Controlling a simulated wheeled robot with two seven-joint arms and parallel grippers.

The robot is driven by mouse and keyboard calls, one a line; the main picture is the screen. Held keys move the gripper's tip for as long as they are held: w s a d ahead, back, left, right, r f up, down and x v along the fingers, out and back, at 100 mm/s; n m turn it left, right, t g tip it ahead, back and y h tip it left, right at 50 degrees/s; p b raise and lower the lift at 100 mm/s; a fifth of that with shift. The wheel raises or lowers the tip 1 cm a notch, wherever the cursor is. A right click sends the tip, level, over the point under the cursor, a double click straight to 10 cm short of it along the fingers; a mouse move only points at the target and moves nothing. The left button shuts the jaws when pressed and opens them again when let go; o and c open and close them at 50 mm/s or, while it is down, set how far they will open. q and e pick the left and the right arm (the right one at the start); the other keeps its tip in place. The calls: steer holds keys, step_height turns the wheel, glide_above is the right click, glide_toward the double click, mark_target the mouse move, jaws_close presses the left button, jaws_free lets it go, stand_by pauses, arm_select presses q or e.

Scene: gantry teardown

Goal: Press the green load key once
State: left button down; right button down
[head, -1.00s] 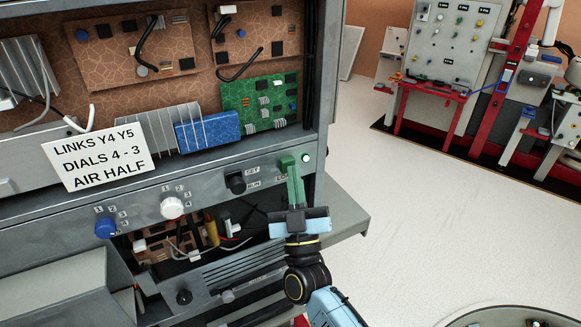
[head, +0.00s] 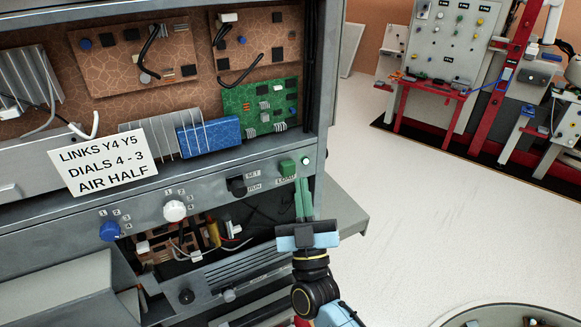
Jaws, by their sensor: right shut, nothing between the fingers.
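The green load key (head: 287,168) sits near the right end of the grey control strip, above its LOAD label. A small round lamp (head: 306,160) is just to its right. My right gripper (head: 303,184) is shut and empty, its slim green fingers pointing up toward the strip. Its tips are just below and right of the key and look apart from it. The key's face is in plain view. My left gripper is not in view.
A black SET/RUN switch (head: 237,186), a white dial (head: 174,211) and a blue dial (head: 109,231) lie left along the strip. A white note card (head: 103,160) hangs at left. A grey ledge (head: 345,215) juts out at right. The floor beyond is clear.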

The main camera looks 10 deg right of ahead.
steer(key=s+p, duration=0.1)
steer(key=s, duration=0.1)
steer(key=s+d+p, duration=0.1)
steer(key=s, duration=0.1)
steer(key=shift+s+d, duration=0.1)
steer(key=shift+s, duration=0.25)
stand_by(0.5)
